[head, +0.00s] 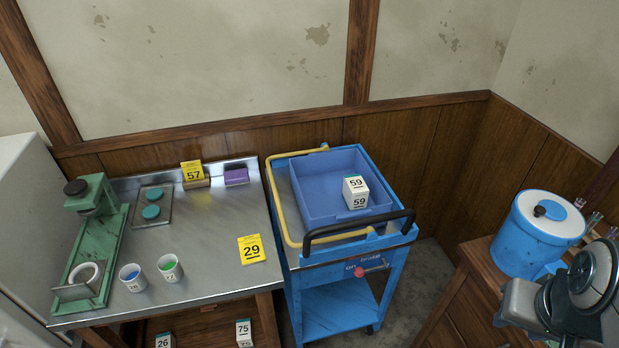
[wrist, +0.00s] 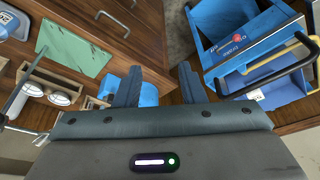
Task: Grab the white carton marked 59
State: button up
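The white carton marked 59 (head: 355,192) stands upright inside the blue tray (head: 312,185) on top of the blue cart, toward the tray's right side. Its top and front both show 59. My gripper (wrist: 160,85) shows in the wrist view with its two dark fingers apart and nothing between them. It is well away from the carton, over on the right side of the head view, where part of my arm shows. The cart also shows upside down at the upper right of the wrist view, with the tray (wrist: 283,92) partly cut off.
The cart has a black handle (head: 358,228) in front and a yellow rail (head: 274,205) on its left. A metal table (head: 205,225) left of it holds a yellow 29 card (head: 251,249), cups and a green stand. A blue drum (head: 537,235) stands at right.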

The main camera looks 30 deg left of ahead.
aim_at(355, 192)
jog(key=u, duration=0.85)
jog(key=i, duration=1.1)
jog(key=u, duration=0.55)
